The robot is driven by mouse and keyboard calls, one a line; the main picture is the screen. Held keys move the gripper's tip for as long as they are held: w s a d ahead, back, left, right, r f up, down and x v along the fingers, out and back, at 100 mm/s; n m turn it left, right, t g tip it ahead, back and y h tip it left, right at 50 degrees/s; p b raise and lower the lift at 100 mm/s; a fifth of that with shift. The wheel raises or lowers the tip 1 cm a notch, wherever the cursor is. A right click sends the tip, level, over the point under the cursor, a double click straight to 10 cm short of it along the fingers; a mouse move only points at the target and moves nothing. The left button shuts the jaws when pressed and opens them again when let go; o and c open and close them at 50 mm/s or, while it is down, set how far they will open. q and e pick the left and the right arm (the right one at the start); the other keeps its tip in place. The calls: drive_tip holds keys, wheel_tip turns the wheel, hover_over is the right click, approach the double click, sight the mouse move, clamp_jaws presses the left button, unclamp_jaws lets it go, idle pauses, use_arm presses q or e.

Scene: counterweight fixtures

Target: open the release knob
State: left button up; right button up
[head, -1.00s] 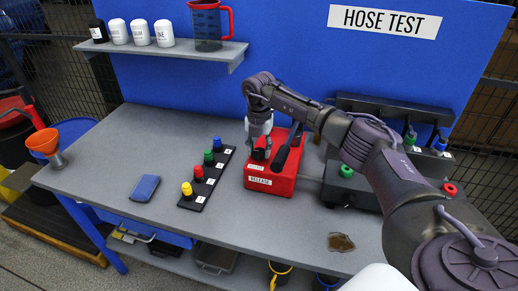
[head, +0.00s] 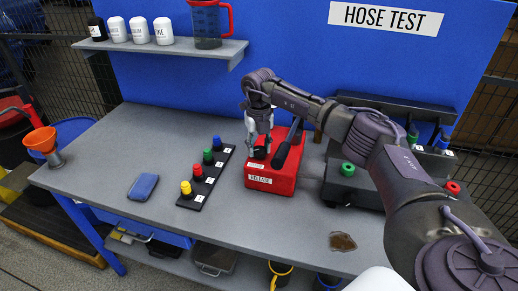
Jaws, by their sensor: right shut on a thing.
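The release knob (head: 260,152) is a small dark knob on top of a red box (head: 273,178) labelled RELEASE, with a black lever (head: 287,146) beside it. The box stands on the grey bench, right of a row of coloured knobs. My right gripper (head: 259,146) comes down over the box from above, its fingers shut on the release knob. The fingers partly hide the knob, so how far it is turned cannot be told. My left gripper is not in view.
A black strip (head: 205,182) with yellow, red, green and blue caps lies left of the box. A black unit (head: 345,188) with green and red knobs stands to the right. A blue pad (head: 143,187) and a brown puddle (head: 342,241) lie on the bench (head: 110,150).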

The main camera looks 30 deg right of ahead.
sight(259, 149)
drive_tip(key=n+b, duration=0.1)
drive_tip(key=n, duration=0.4)
drive_tip(key=shift+n, duration=0.3)
drive_tip(key=n, duration=0.5)
drive_tip(key=shift+b, duration=0.35)
drive_tip(key=shift+r, duration=0.1)
drive_tip(key=o, duration=1.1)
drive_tip(key=shift+o, duration=0.2)
wheel_tip(259, 149, up, 12)
